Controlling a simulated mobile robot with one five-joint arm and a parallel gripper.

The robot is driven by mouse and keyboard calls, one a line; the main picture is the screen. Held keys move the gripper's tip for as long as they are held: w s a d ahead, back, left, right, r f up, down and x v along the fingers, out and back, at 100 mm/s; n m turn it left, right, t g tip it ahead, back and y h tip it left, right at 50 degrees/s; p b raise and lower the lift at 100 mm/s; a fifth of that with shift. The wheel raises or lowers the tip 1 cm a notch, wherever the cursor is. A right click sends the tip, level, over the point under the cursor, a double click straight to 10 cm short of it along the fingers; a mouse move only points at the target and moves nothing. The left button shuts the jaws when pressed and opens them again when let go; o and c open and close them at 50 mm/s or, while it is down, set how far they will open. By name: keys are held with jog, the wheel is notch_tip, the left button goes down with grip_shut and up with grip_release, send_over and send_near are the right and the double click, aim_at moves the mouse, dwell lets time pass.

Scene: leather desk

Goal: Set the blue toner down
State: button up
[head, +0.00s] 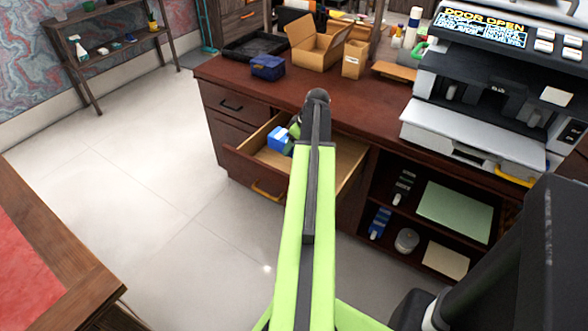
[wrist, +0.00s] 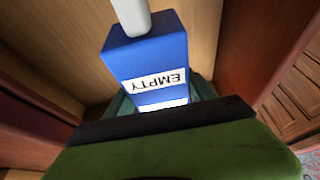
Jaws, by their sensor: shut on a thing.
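The blue toner (wrist: 148,62) is a blue block with a white label reading EMPTY, upside down in the wrist view, and a pale grey-white end at the top. In the head view the toner (head: 279,140) is inside the open drawer (head: 240,166), with its pale end toward the left. My gripper (head: 295,131) reaches into the drawer and is shut on the toner. My arm hides most of the gripper and part of the drawer. I cannot tell whether the toner touches the drawer floor.
The brown desk (head: 385,108) carries a dark blue item (head: 267,67), an open cardboard box (head: 318,45) and a black tray (head: 252,45). A printer (head: 475,120) reading DOOR OPEN stands at the right. Shelves below hold another blue-and-white item (head: 380,223).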

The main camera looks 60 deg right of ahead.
jog(key=f, duration=0.1)
jog(key=f+b, duration=0.1)
jog(key=f, duration=0.1)
jog(key=shift+s+d, duration=0.15)
jog(key=shift+d, duration=0.2)
notch_tip(320, 180, down, 7)
jog(key=b, duration=0.6)
jog(key=shift+r+b, duration=0.2)
jog(key=shift+b, duration=0.2)
jog(key=shift+f+b, duration=0.65)
jog(key=o, duration=1.8)
jog(key=shift+r, duration=0.15)
